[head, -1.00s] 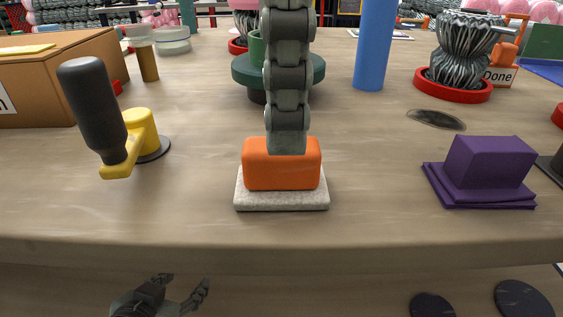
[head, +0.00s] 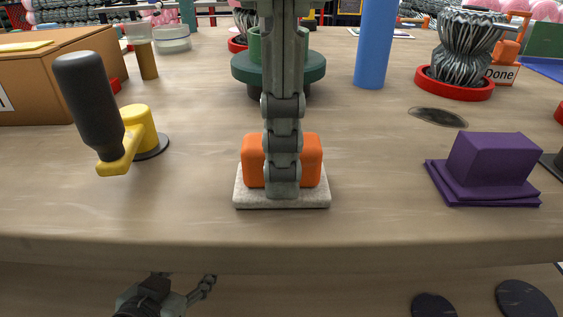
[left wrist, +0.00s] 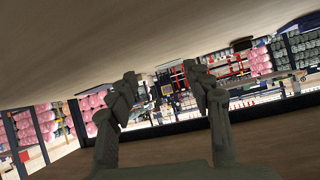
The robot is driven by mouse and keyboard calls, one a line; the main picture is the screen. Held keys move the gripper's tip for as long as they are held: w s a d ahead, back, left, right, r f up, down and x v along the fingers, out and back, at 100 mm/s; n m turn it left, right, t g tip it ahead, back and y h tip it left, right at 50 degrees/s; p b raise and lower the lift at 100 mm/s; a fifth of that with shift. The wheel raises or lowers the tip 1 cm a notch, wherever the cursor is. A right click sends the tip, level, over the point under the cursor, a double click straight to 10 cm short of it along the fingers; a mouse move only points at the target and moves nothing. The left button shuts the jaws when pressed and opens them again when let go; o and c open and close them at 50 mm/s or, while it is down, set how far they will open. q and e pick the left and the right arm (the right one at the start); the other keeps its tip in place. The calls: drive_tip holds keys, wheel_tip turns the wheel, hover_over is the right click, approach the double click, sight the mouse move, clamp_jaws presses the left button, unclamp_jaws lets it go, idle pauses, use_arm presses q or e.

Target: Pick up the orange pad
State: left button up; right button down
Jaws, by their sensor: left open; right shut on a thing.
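The orange pad (head: 311,162), an orange block on a pale, rough-looking slab (head: 245,197), sits near the table's front edge in the middle of the head view. My right gripper (head: 282,188) comes down from above, its fingers in front of the orange block and hiding its middle. It is shut on the orange pad, which still appears to rest on the table. My left gripper (head: 195,296) is below the table's front edge, away from the pad. The left wrist view shows its two fingers (left wrist: 162,82) apart with nothing between them.
A yellow tool with a black handle (head: 92,105) stands at left, and a purple block on a purple base (head: 490,160) at right. Behind are a green round stand (head: 305,70), a blue cylinder (head: 375,45) and a cardboard box (head: 50,85). Table beside the pad is clear.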

drive_tip(key=shift+r, duration=0.3)
use_arm(q)
drive_tip(key=s+a+f+g+y, duration=0.1)
drive_tip(key=s+a+f, duration=0.1)
drive_tip(key=s+a+f+g+p, duration=0.1)
drive_tip(key=s+a+f+g, duration=0.1)
drive_tip(key=shift+s+a+f+n+y, duration=0.1)
drive_tip(key=shift+a+f+n+y, duration=0.05)
drive_tip(key=shift+a+n+y, duration=0.2)
use_arm(e)
wheel_tip(320, 180, up, 9)
drive_tip(key=shift+r, duration=0.2)
drive_tip(key=c, duration=1.9)
unclamp_jaws()
drive_tip(key=c, duration=0.4)
